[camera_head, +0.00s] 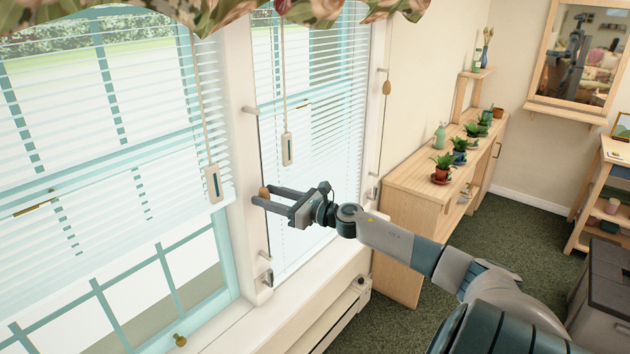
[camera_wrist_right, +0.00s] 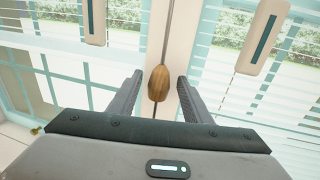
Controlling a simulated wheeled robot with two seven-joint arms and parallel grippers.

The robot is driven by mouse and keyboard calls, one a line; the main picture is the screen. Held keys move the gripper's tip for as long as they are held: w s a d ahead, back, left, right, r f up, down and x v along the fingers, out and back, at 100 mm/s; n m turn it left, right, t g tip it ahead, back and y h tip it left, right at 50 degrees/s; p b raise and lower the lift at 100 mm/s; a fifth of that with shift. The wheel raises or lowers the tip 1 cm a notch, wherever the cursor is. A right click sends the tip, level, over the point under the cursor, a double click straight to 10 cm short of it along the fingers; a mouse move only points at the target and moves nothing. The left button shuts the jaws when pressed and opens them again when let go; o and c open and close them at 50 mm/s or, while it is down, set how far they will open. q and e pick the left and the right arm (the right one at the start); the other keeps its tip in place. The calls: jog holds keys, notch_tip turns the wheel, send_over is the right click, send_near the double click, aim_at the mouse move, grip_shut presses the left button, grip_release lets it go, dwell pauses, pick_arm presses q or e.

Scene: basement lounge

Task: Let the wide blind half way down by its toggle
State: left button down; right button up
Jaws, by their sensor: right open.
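The wide blind (camera_head: 100,140) covers the upper part of the left window, and its lower edge slopes across the picture above bare panes. A brown wooden toggle (camera_head: 264,192) hangs on a thin cord in front of the white post between the two windows. My right gripper (camera_head: 259,198) is open at this toggle. In the right wrist view the toggle (camera_wrist_right: 158,84) sits between the two spread fingers (camera_wrist_right: 159,79), with gaps visible on both sides. The cord runs on above it. My left gripper is not in view.
Pale tags with a blue stripe hang at the left (camera_head: 212,183) and middle (camera_head: 287,148). The narrower blind (camera_head: 335,110) hangs right of the post. Another wooden toggle (camera_head: 387,87) hangs farther right. A wooden cabinet (camera_head: 410,185) with potted plants stands beyond my arm.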

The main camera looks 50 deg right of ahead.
jog(key=s, duration=0.1)
jog(key=s+b, duration=0.1)
jog(key=s, duration=0.2)
jog(key=shift+s+d+f+b, duration=0.1)
jog(key=shift+s+d+b, duration=0.05)
jog(key=shift+d+b, duration=0.25)
jog(key=b, duration=0.3)
send_near(269, 197)
jog(key=shift+s+d, duration=0.2)
jog(key=shift+s, duration=0.75)
jog(key=shift+s+d, duration=0.25)
jog(key=shift+s, duration=0.7)
jog(key=shift+s+d, duration=0.2)
jog(key=shift+s, duration=0.75)
jog(key=shift+f, duration=0.1)
